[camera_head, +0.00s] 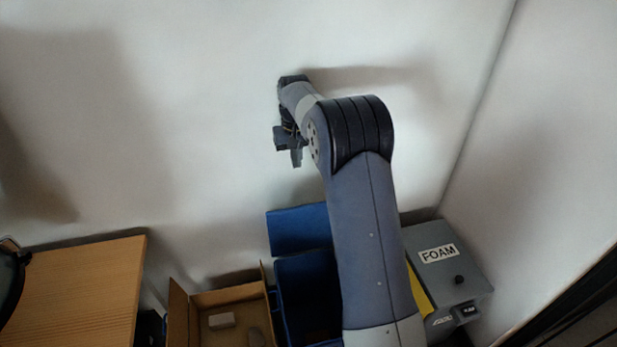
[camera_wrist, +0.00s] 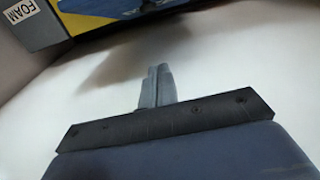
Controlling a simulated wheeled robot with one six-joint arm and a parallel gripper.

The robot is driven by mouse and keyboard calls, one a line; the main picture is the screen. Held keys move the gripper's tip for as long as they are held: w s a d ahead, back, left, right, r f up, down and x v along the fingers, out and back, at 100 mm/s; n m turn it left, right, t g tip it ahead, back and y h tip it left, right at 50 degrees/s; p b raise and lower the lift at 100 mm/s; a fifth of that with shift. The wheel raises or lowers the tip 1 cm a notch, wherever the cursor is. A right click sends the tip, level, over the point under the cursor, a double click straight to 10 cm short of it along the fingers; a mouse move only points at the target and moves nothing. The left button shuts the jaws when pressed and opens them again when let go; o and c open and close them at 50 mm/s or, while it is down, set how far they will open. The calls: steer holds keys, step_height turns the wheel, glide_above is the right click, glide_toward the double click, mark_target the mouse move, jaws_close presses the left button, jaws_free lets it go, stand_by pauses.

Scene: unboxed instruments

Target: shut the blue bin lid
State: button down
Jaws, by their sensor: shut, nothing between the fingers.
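The blue bin (camera_head: 303,290) stands on the floor against the back wall, partly hidden behind my arm. Its blue lid (camera_head: 297,229) is open, standing up at the bin's back edge. The inside of the bin looks dark. My gripper (camera_head: 296,158) is above the lid, near the wall, apart from it. In the wrist view my gripper (camera_wrist: 158,72) has its fingers together with nothing between them. Some blue (camera_wrist: 130,8) shows at the top of that view, but I cannot tell which part of the bin it is.
A grey box labelled FOAM (camera_head: 452,275) stands right of the bin, with a yellow thing (camera_head: 419,293) between them. An open cardboard box (camera_head: 228,297) holding small items stands on the left. A wooden surface (camera_head: 85,290) is further left. The white wall rises behind.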

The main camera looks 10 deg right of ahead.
steer(key=s+f, duration=0.3)
steer(key=f, duration=0.8)
steer(key=shift+s, duration=0.2)
